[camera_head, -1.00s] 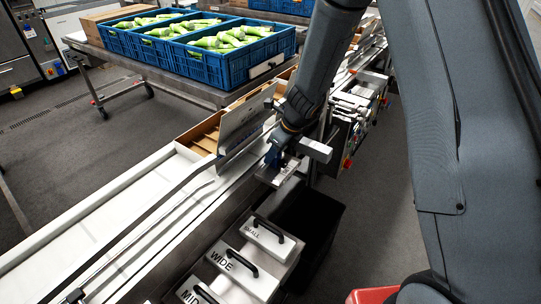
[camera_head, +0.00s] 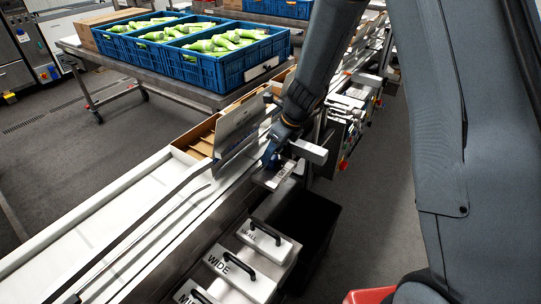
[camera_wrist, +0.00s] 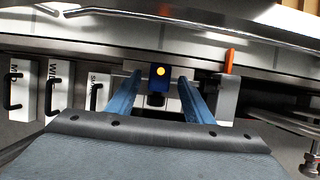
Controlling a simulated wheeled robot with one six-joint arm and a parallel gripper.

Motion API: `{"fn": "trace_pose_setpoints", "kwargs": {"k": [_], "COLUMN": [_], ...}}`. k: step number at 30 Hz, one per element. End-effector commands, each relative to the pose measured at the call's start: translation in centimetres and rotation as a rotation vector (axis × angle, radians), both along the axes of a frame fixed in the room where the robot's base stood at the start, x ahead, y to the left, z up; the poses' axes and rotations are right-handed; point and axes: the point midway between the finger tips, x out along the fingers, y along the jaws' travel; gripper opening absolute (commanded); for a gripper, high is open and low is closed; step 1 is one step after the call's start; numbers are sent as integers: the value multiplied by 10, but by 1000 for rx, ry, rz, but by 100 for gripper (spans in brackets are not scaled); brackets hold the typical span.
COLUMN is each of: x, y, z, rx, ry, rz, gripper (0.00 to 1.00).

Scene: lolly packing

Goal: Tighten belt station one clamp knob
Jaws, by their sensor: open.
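My gripper (camera_wrist: 159,77) is open, with its two blue fingers apart in the wrist view. Between the fingertips is a small blue block (camera_wrist: 158,70) with a lit orange spot. A dark knob-like piece (camera_wrist: 157,99) sits just below it, also between the fingers; I cannot tell if this is the clamp knob. No finger contact is visible. In the head view, my gripper (camera_head: 271,156) is at the near edge of the belt conveyor (camera_head: 118,208), beside an upright grey plate (camera_head: 238,128). The arm and gripper hide the knob there.
An orange lever (camera_wrist: 229,62) stands on a grey block right of the fingers. Handled plates, including one marked WIDE (camera_head: 240,272), lie left of the gripper. A black bin (camera_head: 306,226) stands below. Blue crates (camera_head: 232,72) of green-white packs sit on a table behind.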

Motion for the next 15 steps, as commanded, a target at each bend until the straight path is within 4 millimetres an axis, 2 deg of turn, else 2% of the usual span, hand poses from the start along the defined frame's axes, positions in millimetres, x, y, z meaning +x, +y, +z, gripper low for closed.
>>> {"fn": "trace_pose_setpoints", "kwargs": {"k": [1, 6, 15], "x": [-1, -7, -11], "y": [-3, -10, -14], "z": [10, 32, 44], "rx": [1, 0, 0], "ry": [-4, -3, 0], "rz": [0, 0, 1], "gripper": [47, 47, 47]}}
